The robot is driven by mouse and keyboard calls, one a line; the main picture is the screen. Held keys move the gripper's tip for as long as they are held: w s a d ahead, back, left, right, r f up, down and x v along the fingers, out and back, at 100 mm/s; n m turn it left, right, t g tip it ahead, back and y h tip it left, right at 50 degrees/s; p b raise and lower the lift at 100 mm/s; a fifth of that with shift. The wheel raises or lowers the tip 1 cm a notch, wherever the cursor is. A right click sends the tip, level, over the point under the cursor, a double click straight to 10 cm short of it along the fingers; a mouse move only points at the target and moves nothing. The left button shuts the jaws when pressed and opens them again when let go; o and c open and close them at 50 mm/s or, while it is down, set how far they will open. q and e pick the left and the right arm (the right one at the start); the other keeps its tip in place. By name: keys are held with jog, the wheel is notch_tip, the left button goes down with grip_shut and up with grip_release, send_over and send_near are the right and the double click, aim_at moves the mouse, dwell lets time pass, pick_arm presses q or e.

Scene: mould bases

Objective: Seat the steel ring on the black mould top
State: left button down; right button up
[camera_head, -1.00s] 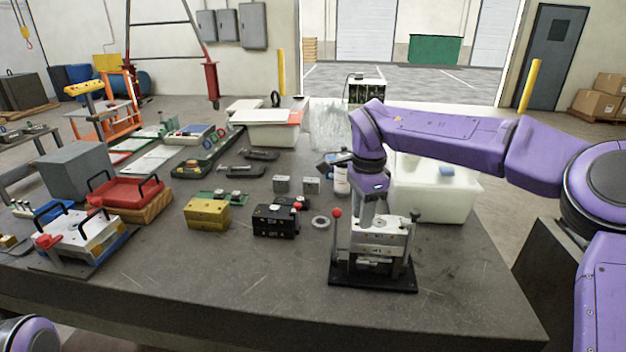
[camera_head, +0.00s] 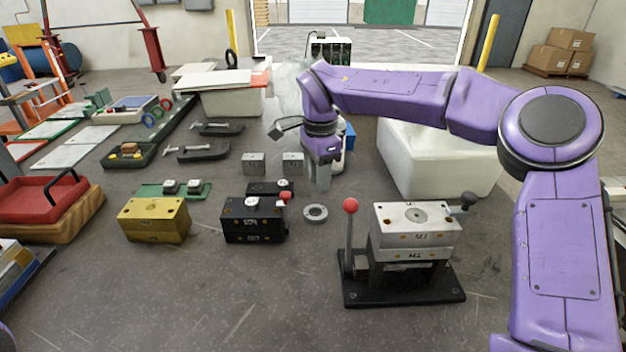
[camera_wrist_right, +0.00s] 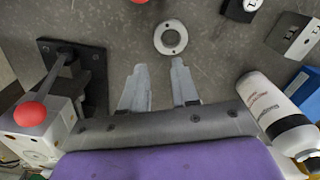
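The steel ring (camera_head: 315,212) lies flat on the table, just right of the black mould block (camera_head: 253,222), apart from it. It also shows in the right wrist view (camera_wrist_right: 171,38), beyond the gap between my fingertips. The black block has a pale round feature on top and a red knob by its right end. My right gripper (camera_head: 318,184) points down near the ring, behind it in the head view. In the right wrist view its two fingers (camera_wrist_right: 160,84) are spread with nothing between them. My left gripper is not in view.
A black-based fixture (camera_head: 402,280) with a steel block and red-knobbed lever stands right of the ring. A yellow block (camera_head: 153,220) sits left of the black one. Small grey blocks (camera_head: 254,163) and a bottle (camera_wrist_right: 275,108) stand behind. The front table is clear.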

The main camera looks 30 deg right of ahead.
aim_at(318, 217)
notch_tip(318, 217, down, 10)
jog(key=shift+s+f, duration=0.1)
jog(key=shift+f, duration=0.1)
grip_shut()
jog(key=shift+p, duration=0.3)
jog(key=shift+r, duration=0.1)
jog(key=shift+r+p, duration=0.95)
jog(key=shift+p, duration=0.25)
